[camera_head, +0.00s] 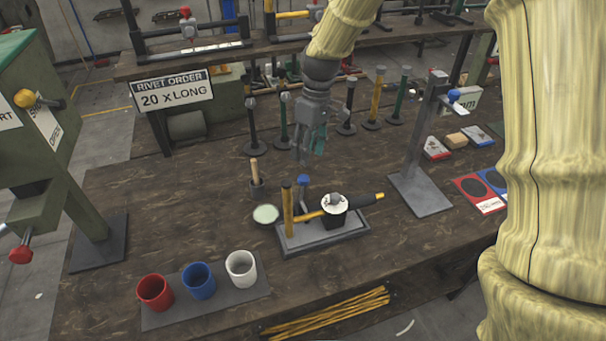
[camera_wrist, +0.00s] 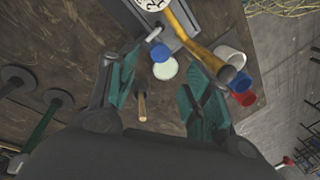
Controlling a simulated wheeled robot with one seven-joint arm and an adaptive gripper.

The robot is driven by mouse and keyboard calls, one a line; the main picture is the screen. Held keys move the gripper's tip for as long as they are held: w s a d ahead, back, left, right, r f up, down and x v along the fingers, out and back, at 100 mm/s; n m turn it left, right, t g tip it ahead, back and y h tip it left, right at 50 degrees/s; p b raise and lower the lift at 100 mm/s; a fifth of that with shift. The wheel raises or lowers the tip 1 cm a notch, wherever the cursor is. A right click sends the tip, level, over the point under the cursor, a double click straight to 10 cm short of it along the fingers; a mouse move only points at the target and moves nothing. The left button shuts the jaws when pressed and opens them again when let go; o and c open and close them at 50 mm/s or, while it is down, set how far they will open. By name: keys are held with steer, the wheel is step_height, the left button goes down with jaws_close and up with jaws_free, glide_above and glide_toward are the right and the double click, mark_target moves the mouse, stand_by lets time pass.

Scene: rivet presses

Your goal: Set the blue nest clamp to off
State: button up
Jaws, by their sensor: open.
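A blue knob (camera_head: 303,180) sits on a short grey lever at the back of the grey nest base (camera_head: 325,240). It also shows in the wrist view (camera_wrist: 160,52), on a light grey stem beside the yellow handle. My gripper (camera_head: 306,157) hangs above and slightly behind the knob, fingers pointing down, apart from it. In the wrist view my gripper (camera_wrist: 158,72) is open and empty, with the knob beyond the gap between the fingertips. The lever's exact setting is hard to tell.
A pale round dish (camera_head: 266,214) and wooden-handled tool (camera_head: 255,172) are left. Red, blue and white cups (camera_head: 199,281) stand in front. A grey stand (camera_head: 420,190) is right.

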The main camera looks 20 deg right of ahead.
mark_target(304, 175)
steer(key=shift+s+a+f+p, duration=0.15)
steer(key=shift+a+f+p, duration=0.15)
steer(key=shift+f, duration=1.1)
steer(key=shift+s+a+f+p, duration=0.2)
steer(key=shift+f+p, duration=0.2)
steer(key=shift+f, duration=1)
steer(key=shift+s+a+f+p, duration=0.2)
steer(key=shift+f+p, duration=0.15)
steer(key=shift+f, duration=1.05)
steer(key=shift+c, duration=0.4)
jaws_close()
